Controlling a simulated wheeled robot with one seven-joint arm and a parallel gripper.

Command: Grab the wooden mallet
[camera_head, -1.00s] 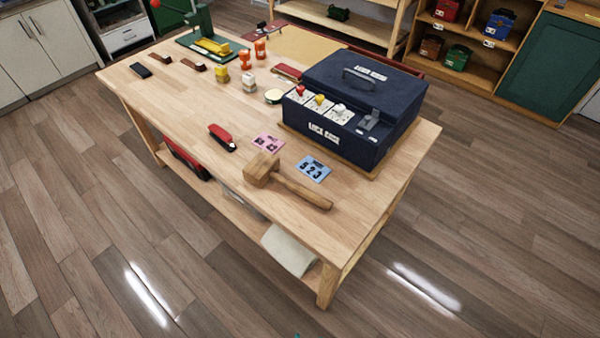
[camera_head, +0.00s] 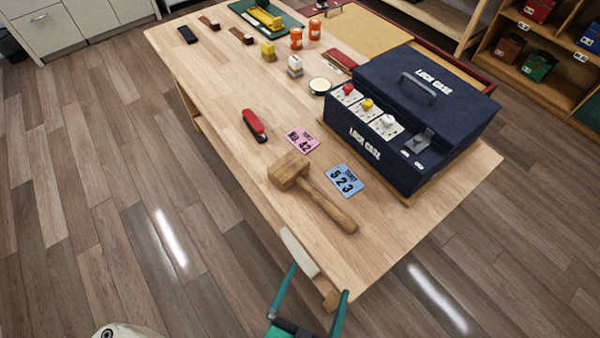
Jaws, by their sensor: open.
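The wooden mallet (camera_head: 311,190) lies on the light wooden workbench (camera_head: 222,95) near its front edge. Its blocky head points to the upper left and its handle runs to the lower right. My gripper (camera_head: 318,279), with green fingers, shows at the bottom of the head view.
A dark blue lock case (camera_head: 410,115) stands right of the mallet. A blue number card (camera_head: 345,181), a pink card (camera_head: 302,139) and a red-handled tool (camera_head: 254,125) lie close to the mallet. Two orange containers (camera_head: 296,38) stand farther back. The floor left of the bench is clear.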

